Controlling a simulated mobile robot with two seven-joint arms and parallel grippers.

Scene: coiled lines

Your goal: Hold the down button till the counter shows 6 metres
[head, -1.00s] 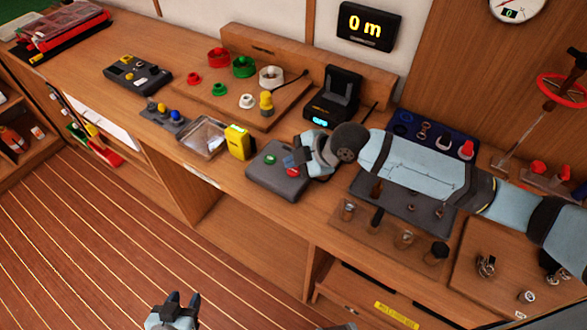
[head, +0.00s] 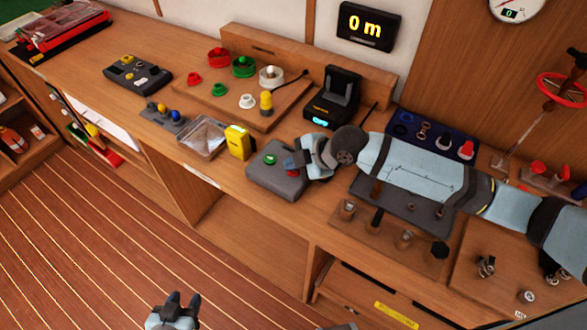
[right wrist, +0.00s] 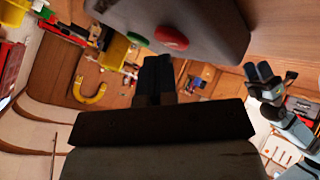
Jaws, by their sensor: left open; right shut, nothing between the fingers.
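A dark grey control box (head: 262,184) lies on the bench with a green button (head: 270,159) and a red button (head: 293,171). In the right wrist view the green button (right wrist: 137,40) and red button (right wrist: 171,38) sit on the box (right wrist: 215,22). My right gripper (head: 287,162) is shut and empty over the red button's side of the box, partly hiding that button. Its fingertips (right wrist: 155,60) show close to both buttons; I cannot tell whether they touch. The wall counter (head: 368,27) reads 0 m. My left gripper (head: 179,301) is open and empty, low over the floor.
A yellow device (head: 237,143) and a clear tray (head: 203,136) stand left of the box. A black cradle (head: 332,98) stands behind it. A wooden board with coloured knobs (head: 205,92) lies further back. Clear floor lies in front of the bench.

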